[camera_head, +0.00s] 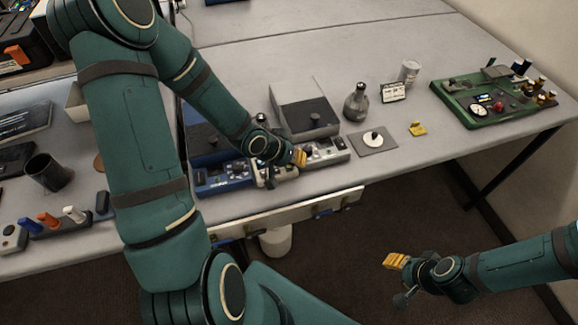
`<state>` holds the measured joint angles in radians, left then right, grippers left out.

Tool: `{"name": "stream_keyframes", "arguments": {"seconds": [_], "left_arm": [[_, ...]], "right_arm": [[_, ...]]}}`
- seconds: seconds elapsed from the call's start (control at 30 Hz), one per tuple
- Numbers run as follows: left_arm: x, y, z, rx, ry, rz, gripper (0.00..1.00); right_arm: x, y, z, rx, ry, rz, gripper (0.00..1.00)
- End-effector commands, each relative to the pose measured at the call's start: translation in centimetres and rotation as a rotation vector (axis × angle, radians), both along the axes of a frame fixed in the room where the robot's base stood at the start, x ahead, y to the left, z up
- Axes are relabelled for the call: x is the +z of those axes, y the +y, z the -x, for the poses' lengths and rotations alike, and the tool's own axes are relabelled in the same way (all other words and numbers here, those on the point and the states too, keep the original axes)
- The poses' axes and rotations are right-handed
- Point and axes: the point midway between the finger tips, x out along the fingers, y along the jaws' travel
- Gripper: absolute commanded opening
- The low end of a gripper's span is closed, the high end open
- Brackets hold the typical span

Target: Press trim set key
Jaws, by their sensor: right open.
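A long control unit with small keys and knobs lies along the table's front edge. Its blue part (222,180) is at the left, and its grey part (330,150) is at the right. The keys are too small to tell which is the trim set key. My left gripper (298,157) is at the grey part, with its yellow fingertips over or against the panel. I cannot tell whether it touches a key or how its fingers stand. My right gripper (398,279) is open and empty, low at the right over the floor, well apart from the table.
Behind the unit stands a grey box with a black knob (306,113).

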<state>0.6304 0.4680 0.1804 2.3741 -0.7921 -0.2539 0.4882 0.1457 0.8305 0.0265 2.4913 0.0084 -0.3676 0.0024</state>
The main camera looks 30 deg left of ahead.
Motion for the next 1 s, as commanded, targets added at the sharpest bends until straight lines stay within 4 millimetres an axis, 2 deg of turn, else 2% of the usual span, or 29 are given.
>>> {"name": "stream_keyframes", "arguments": {"seconds": [1.0], "left_arm": [[-0.72, 0.00, 0.02, 0.000, 0.001, 0.000, 0.00]], "right_arm": [[-0.48, 0.00, 0.00, 0.000, 0.000, 0.000, 0.43]]}}
